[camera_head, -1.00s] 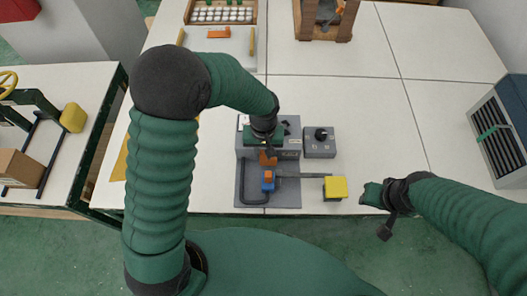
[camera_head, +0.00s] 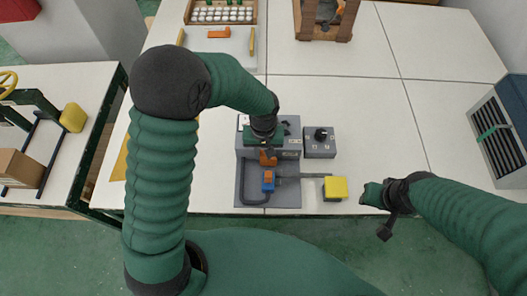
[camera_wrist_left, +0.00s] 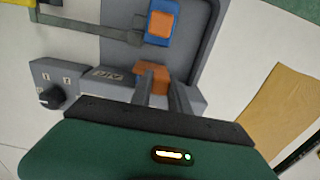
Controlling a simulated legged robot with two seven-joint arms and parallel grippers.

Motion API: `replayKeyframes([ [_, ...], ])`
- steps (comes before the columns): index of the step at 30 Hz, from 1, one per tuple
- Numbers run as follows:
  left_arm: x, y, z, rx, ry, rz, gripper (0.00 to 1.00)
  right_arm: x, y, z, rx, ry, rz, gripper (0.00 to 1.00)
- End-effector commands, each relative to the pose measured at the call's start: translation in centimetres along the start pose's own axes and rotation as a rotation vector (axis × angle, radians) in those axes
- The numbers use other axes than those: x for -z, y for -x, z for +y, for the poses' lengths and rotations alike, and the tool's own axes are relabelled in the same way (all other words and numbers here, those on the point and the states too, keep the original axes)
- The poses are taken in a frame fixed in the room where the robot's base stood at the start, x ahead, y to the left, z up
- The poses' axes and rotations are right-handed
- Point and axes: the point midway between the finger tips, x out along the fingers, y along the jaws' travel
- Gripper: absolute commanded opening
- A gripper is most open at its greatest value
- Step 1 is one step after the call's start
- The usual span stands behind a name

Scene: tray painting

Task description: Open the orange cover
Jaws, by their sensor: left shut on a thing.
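The orange cover (camera_head: 267,159) sits at the front face of a grey box unit (camera_head: 290,146). In the left wrist view the orange cover (camera_wrist_left: 152,72) lies at the tips of my left gripper's fingers (camera_wrist_left: 158,84). My left gripper (camera_head: 268,152) reaches down over the box from behind and is shut on the orange cover; its fingers hide part of it. A blue block with an orange top (camera_head: 268,180) stands just in front, on the grey tray, apart from the fingers. My right gripper (camera_head: 372,194) hangs by the table's front edge, away from the unit; its jaws are too small to read.
A grey box with a black knob (camera_head: 320,142) stands right of the unit. A yellow block (camera_head: 335,188) sits at the table's front edge, beside a grey bar. A white tray and wooden racks stand at the back.

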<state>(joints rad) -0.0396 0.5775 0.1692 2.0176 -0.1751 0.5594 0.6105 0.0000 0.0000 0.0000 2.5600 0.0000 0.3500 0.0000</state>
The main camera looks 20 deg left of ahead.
Motion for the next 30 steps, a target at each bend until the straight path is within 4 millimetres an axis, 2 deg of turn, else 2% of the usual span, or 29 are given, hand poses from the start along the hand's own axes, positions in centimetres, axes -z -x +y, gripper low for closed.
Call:
replayKeyframes([
  [3,0.0,0.2,-0.6,0.0,0.002,0.0,0.0,0.1,0.3,0.0,0.0,0.0,0.0,0.36],
  [9,0.0,0.4,-4.2,0.001,0.003,-0.001,0.0,0.4,1.7,0.0,0.0,0.0,0.0,0.36],
  [12,0.0,0.2,-5.3,0.0,0.002,0.0,0.0,0.5,1.9,0.0,0.0,0.0,0.0,0.36],
  [21,0.1,0.1,-5.8,0.002,0.002,0.001,0.0,0.4,1.8,0.0,0.0,0.0,0.0,0.36],
  [22,0.1,0.1,-5.8,0.002,0.002,0.001,0.24,0.4,1.8,0.0,0.0,0.0,0.0,0.36],
  [27,0.1,0.1,-5.8,0.0,0.001,0.001,0.44,0.4,1.8,0.0,0.0,0.0,0.0,0.36],
  [30,0.1,0.0,-5.7,0.0,0.001,0.001,0.44,0.4,1.8,0.0,0.0,0.0,0.0,0.36],
])
